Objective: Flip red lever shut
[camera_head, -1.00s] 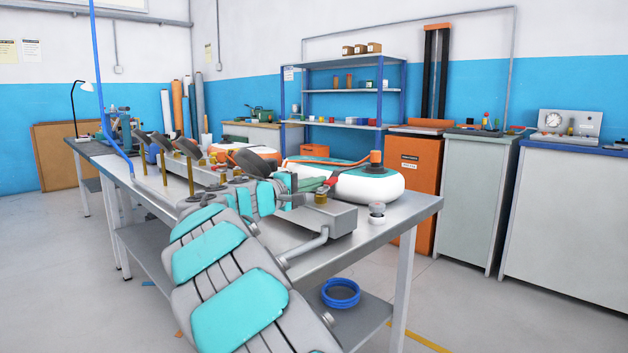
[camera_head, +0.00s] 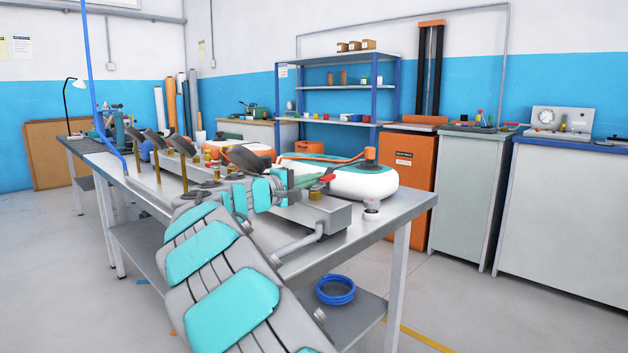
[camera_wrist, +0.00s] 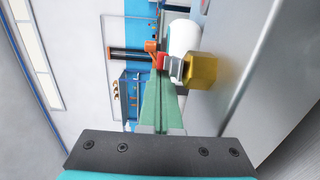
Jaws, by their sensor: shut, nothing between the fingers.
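The red lever (camera_head: 328,178) sits at the right end of the grey manifold box, next to a brass fitting (camera_head: 316,193). In the wrist view the red lever (camera_wrist: 161,61) shows just beyond the fingertips, beside a grey valve part and the brass hexagonal fitting (camera_wrist: 203,70). My gripper (camera_head: 312,180) has green fingers and reaches to the lever from the left. The wrist view shows the fingers (camera_wrist: 163,76) shut and empty, their tips close to the lever. I cannot tell whether they touch it. The fingers partly hide the valve.
A white and turquoise inflatable with an orange valve (camera_head: 363,182) lies right behind the lever. Several black-topped clamps on brass posts stand left along the metal bench (camera_head: 400,207). A blue hose coil (camera_head: 335,290) lies on the lower shelf.

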